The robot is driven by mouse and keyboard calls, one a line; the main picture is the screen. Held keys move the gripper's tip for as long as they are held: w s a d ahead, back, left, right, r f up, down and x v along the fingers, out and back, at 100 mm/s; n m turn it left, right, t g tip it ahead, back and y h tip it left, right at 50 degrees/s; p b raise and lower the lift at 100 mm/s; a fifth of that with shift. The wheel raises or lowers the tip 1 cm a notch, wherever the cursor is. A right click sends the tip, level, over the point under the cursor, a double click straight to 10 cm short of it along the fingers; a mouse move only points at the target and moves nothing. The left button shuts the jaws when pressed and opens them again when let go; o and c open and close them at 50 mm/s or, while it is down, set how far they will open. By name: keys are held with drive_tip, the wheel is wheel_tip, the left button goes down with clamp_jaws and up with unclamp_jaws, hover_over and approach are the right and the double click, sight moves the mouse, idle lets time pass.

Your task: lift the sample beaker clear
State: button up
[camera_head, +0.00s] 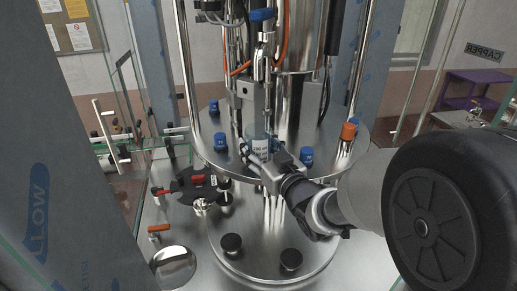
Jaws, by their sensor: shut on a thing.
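The sample beaker (261,145) is a small clear vessel with dark printed markings. It stands upright at the near side of the round steel machine plate, below the filling head. My gripper (258,158) reaches in from the lower right and is shut on the beaker, with a finger showing at its left. The lower part of the beaker is hidden behind my gripper. I cannot tell whether its base touches anything.
Blue caps (220,141) and an orange cap (348,131) stand on the steel plate (205,160) around the beaker. A steel filling head (250,100) hangs close above it. Black knobs (231,242) sit on the lower plate. Glass panels and posts flank the machine.

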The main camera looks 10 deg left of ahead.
wheel_tip(320, 180, up, 10)
idle(0.5)
drive_tip(key=shift+f+b, duration=0.1)
drive_tip(key=shift+b, duration=0.25)
drive_tip(key=shift+f+b, duration=4.3)
drive_tip(key=shift+f, duration=0.1)
drive_tip(key=shift+s, duration=0.1)
drive_tip(key=s+a+b, duration=0.1)
drive_tip(key=s+b, duration=0.8)
drive_tip(key=s, duration=0.7)
drive_tip(key=shift+s+a, duration=0.15)
drive_tip(key=shift+s, duration=0.25)
